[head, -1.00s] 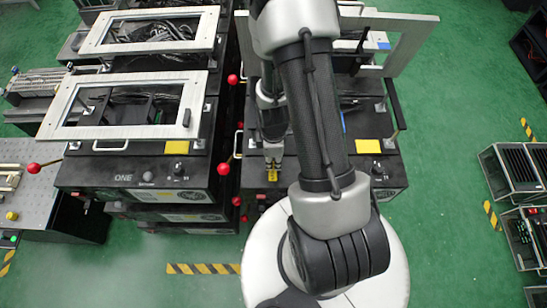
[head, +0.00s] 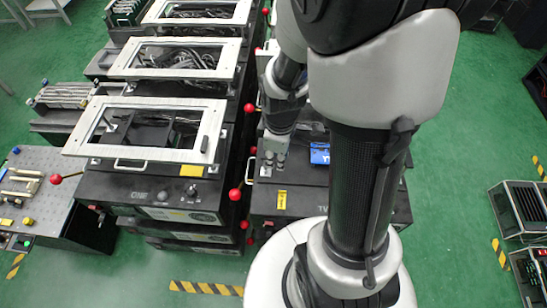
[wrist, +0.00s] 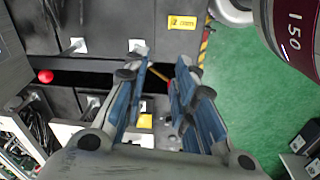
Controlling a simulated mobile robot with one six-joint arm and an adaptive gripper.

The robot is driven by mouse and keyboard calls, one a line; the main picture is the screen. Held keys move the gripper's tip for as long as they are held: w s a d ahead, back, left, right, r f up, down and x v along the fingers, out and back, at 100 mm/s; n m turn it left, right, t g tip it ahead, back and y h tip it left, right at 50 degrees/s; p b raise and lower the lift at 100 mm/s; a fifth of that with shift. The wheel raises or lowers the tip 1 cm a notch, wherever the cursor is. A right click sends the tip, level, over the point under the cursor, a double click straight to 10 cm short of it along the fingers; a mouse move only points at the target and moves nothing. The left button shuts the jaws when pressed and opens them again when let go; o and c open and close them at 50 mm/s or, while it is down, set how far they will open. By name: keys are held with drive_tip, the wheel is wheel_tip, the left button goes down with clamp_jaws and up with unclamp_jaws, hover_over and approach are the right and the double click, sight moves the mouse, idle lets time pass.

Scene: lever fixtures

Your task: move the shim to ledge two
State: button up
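I cannot identify the shim with certainty. A blue block with white lettering (head: 320,153) lies on the right-hand unit, partly behind my arm. A yellow tag (head: 282,200) is on that unit's front. In the wrist view a yellow label (wrist: 185,22) reads about "2 mm". I cannot tell which surface is ledge two.
The left unit (head: 140,193) is marked ONE and carries a pale open frame (head: 200,157). Red ball knobs on levers (head: 235,194) stick out between the units. A grey bench (head: 40,190) stands at left.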

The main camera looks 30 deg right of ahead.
drive_tip(key=s+a+r+m+t, duration=0.1)
drive_tip(key=s+a+r+m, duration=0.1)
drive_tip(key=r, duration=0.5)
drive_tip(key=s+a+r+m+t, duration=0.1)
drive_tip(key=s+a+r+m, duration=0.2)
drive_tip(key=r, duration=0.4)
drive_tip(key=s+a+r+m+t, duration=0.1)
drive_tip(key=s+a+r+m, duration=0.2)
drive_tip(key=r, duration=0.4)
drive_tip(key=s+m, duration=0.1)
drive_tip(key=s, duration=0.1)
drive_tip(key=shift+s+a+t, duration=0.15)
drive_tip(key=shift+s+t, duration=0.2)
drive_tip(key=shift+t, duration=0.05)
drive_tip(key=shift+f, duration=0.1)
